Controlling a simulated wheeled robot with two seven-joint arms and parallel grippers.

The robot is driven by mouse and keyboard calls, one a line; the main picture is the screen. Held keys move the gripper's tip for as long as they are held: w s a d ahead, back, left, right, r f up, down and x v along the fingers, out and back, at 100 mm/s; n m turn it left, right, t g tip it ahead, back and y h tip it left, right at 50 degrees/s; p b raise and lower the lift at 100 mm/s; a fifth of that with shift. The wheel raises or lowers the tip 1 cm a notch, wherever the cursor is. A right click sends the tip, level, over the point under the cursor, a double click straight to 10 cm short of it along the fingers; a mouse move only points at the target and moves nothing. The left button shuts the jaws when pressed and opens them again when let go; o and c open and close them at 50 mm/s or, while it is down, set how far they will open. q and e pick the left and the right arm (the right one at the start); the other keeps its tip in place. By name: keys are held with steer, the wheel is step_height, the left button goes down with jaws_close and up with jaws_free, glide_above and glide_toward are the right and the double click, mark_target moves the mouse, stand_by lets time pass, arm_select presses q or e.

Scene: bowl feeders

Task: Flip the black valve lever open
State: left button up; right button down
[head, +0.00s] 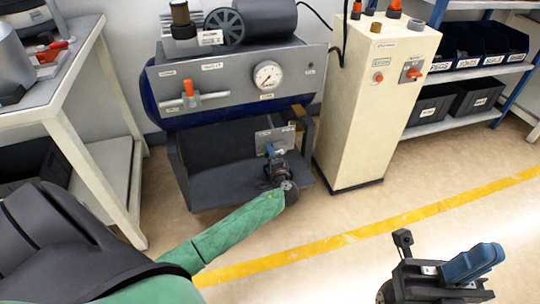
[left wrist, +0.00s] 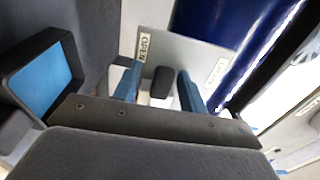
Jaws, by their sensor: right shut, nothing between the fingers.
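The black valve lever (left wrist: 162,82) shows in the left wrist view as a short block in front of a grey plate (left wrist: 200,57). The plate reads "OPEN" at its left end; the label at its right end is too blurred to read. My left gripper (left wrist: 160,90) is open, with one blue fingertip on each side of the lever and a gap showing on both sides. In the head view my left gripper (head: 272,157) is at the plate low on the compressor and hides the lever. My right gripper (head: 472,262) is shut and empty at the lower right.
The compressor's panel (head: 225,77) carries a gauge (head: 267,75) and an orange-handled valve (head: 189,90). A cream cabinet (head: 372,100) stands close to the right. A workbench (head: 85,45) is at the left. The floor at the right is clear.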

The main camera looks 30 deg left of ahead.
arm_select(q)
steer(key=shift+d, duration=0.1)
steer(key=p+v, duration=0.1)
steer(key=v, duration=0.6)
steer(key=shift+s+d, duration=0.15)
steer(key=shift+s, duration=0.1)
steer(key=shift+d, duration=0.1)
